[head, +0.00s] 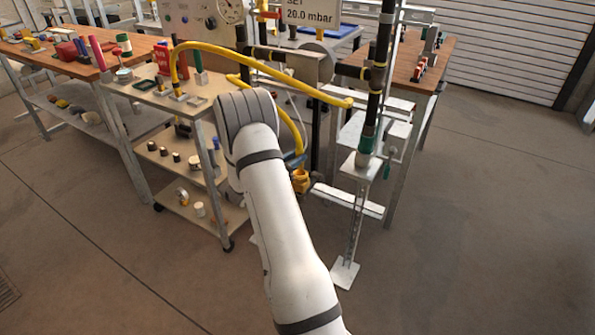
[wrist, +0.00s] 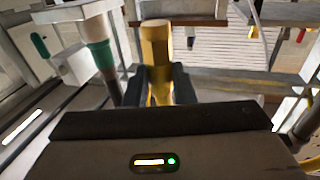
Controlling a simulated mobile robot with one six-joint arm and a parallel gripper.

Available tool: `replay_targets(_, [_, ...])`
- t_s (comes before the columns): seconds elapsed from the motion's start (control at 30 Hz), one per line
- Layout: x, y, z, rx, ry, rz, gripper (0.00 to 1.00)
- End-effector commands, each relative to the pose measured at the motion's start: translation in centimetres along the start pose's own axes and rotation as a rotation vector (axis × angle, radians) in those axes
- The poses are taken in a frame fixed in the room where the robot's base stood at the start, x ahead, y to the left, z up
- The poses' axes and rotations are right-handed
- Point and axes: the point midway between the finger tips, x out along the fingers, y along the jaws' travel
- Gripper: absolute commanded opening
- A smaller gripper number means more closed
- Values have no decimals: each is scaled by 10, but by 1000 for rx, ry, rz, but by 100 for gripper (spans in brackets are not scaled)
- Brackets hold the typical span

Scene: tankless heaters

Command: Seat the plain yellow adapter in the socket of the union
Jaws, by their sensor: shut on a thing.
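My gripper (wrist: 160,82) is shut on a yellow adapter (wrist: 155,42), whose faceted body stands up from between the dark fingers in the wrist view. In the head view the adapter (head: 300,181) shows as a small yellow piece beyond the end of my arm; the fingers there are mostly hidden. A green fitting (head: 367,143) sits low on a black vertical pipe, right of the adapter and apart from it. The green fitting (wrist: 103,56) shows left of the adapter in the wrist view. I cannot tell which part is the union, and no socket opening is clear.
A pipe stand (head: 351,225) with a pale bracket is just right of my gripper. A yellow hose (head: 260,68) arches over from a wheeled cart (head: 150,95) at left. Wooden benches (head: 420,60) stand behind. The floor in front and at right is clear.

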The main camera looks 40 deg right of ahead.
Motion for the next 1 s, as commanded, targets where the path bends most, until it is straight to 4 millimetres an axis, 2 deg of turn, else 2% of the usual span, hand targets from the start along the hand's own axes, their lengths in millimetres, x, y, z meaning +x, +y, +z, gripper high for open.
replay_targets(0.17, [2,2,14,0,0,6,0])
replay_targets(0.4, [2,4,45,0,-1,9,0])
replay_targets(0.8, [3,4,52,1,-1,11,0])
replay_targets(0.83, [3,4,50,1,-1,11,26])
replay_targets(1.0, [3,5,50,0,-2,11,39])
